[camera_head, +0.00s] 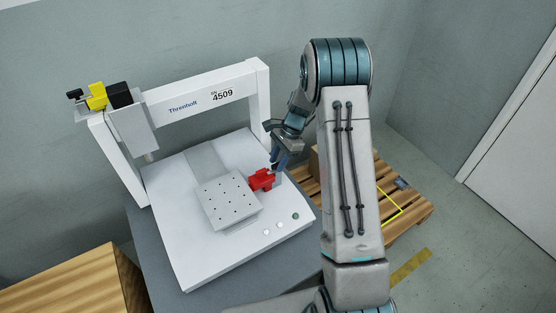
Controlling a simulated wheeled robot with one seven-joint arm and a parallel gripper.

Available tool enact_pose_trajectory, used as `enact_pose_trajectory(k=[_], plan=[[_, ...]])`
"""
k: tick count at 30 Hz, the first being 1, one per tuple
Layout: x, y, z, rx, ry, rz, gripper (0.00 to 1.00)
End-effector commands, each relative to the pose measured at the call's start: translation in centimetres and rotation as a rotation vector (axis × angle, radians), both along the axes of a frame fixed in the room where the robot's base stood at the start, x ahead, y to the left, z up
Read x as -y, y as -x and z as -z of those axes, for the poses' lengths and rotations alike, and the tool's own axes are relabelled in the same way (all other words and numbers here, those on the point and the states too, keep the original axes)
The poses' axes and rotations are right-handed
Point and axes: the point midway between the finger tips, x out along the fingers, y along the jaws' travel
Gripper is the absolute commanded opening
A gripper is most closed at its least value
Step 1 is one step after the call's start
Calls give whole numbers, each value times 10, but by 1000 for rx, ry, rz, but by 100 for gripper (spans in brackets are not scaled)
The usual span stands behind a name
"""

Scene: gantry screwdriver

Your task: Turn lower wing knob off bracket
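My gripper (279,165) points down just above and beside a red block-shaped part (262,181). Its fingers are small and overlap in this view, so I cannot tell whether they are open or shut, or touching the part. The red part sits at the right edge of a perforated plate (229,200) on the white machine. A yellow piece (97,95) with a black knob-like end (74,95) and a black block (119,95) sits on top of the carriage at the upper left. I cannot tell which part is the lower wing knob.
The white gantry frame (190,97) spans the machine bed (180,240). Several round buttons (280,224) line its front right. A wooden pallet (412,208) with a brown box (314,162) stands behind my arm at the right. A wooden surface (62,285) is at the lower left.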

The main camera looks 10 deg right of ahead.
Motion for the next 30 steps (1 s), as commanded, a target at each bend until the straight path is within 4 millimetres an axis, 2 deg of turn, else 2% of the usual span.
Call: enact_pose_trajectory(k=[4, 7, 8, 20, 30], plan=[[0, 0, 0, 0, 0, 0, 31], [0, 0, 0, 0, 0, -1, 3], [0, 0, 0, -1, 0, -1, 0], [0, 0, -1, -1, 0, -42, 0], [-1, -2, -2, -1, -1, -264, 0]])
